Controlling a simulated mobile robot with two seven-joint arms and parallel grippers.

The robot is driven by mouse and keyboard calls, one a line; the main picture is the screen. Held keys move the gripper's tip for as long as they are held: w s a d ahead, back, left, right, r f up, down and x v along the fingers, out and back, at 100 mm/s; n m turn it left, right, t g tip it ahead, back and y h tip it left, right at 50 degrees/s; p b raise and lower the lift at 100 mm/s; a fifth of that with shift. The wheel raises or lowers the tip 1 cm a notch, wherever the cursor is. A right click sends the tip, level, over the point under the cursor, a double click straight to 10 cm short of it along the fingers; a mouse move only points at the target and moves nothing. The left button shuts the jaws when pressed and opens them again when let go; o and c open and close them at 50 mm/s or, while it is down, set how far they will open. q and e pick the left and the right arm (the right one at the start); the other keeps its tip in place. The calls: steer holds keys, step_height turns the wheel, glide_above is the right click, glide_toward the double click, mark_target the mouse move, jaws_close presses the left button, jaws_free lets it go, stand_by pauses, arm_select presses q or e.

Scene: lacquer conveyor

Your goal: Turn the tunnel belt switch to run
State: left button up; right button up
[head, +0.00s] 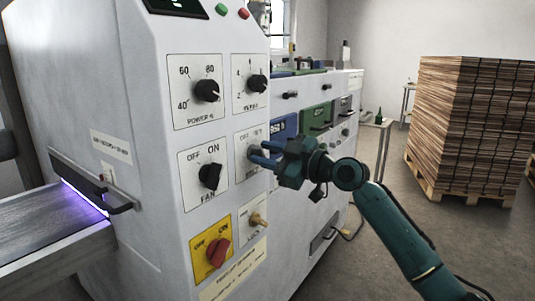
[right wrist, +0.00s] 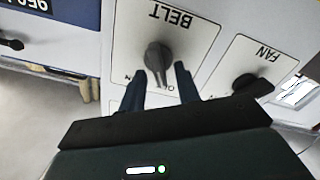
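The belt switch is a dark grey knob (right wrist: 158,56) on a white plate marked BELT, which appears upside down in the right wrist view. Its grip bar points roughly up and down in that view; the position marks are partly covered by my fingers. In the head view the knob (head: 254,152) sits on the white machine's front, partly hidden by my right gripper. My right gripper (head: 264,154) is open, its two blue fingers pointing at the plate. In the right wrist view the fingertips (right wrist: 160,70) lie either side of the knob, with gaps. Contact is not visible.
The fan knob (head: 210,177) is left of the belt plate, with power (head: 207,91) and another black knob (head: 257,84) above. A red knob on yellow (head: 218,252) and a brass toggle (head: 258,219) are below. Stacked boards (head: 470,125) stand on a pallet at right.

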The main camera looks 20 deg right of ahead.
jaws_close()
